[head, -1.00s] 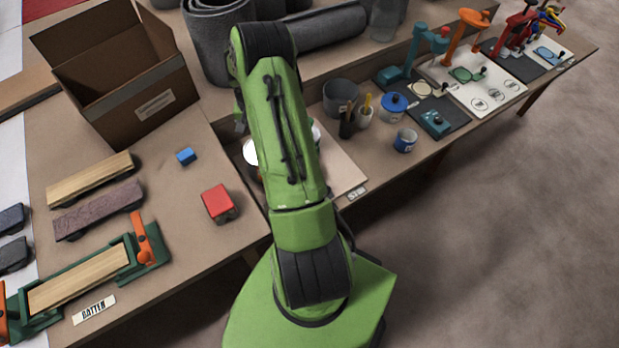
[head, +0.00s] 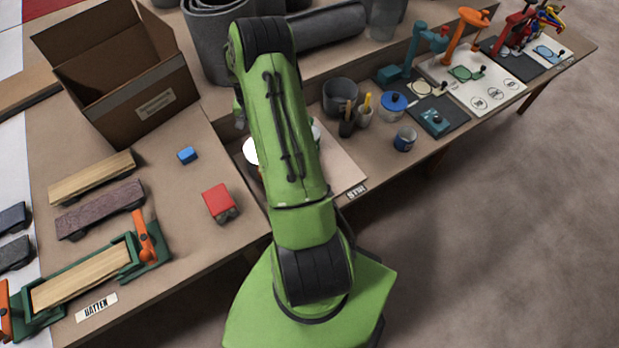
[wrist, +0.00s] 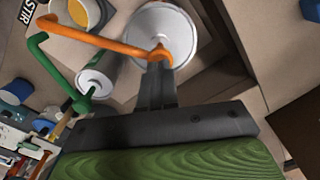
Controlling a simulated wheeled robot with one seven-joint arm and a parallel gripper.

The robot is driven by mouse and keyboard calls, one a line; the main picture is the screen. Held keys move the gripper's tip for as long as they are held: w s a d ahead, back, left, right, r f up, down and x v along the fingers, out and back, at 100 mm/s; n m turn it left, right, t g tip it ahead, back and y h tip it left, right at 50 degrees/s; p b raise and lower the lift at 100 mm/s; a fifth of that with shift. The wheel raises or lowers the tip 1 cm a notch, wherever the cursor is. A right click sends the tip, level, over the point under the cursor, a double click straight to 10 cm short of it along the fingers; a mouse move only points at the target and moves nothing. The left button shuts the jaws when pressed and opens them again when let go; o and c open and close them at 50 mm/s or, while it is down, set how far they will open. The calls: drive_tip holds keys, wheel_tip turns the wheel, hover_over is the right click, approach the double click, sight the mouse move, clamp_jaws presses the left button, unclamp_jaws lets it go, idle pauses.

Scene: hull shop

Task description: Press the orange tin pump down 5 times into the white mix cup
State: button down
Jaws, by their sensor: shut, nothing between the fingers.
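In the wrist view the orange tin pump (wrist: 108,42) stands on a round, pale-topped tin (wrist: 174,24). Its long spout reaches left to the white mix cup (wrist: 104,14), which holds amber-orange contents and is cut off by the top edge. My gripper (wrist: 157,68) is shut and empty, its fingertips at the pump's head. I cannot tell whether they touch it. In the head view my arm hides the gripper, the pump and most of the cup area.
A second tin (wrist: 95,84) with a green pump (wrist: 50,58) stands close by, left of my fingers. In the head view a blue-and-white cup (head: 404,139), a grey pot (head: 340,95) and a cardboard box (head: 120,75) stand on the bench. A red block (head: 220,202) lies left of my arm.

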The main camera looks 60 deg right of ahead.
drive_tip(key=shift+f+b, duration=0.9)
drive_tip(key=shift+f, duration=0.4)
drive_tip(key=shift+r+p, duration=1.05)
drive_tip(key=shift+r, duration=0.5)
drive_tip(key=shift+f, duration=0.2)
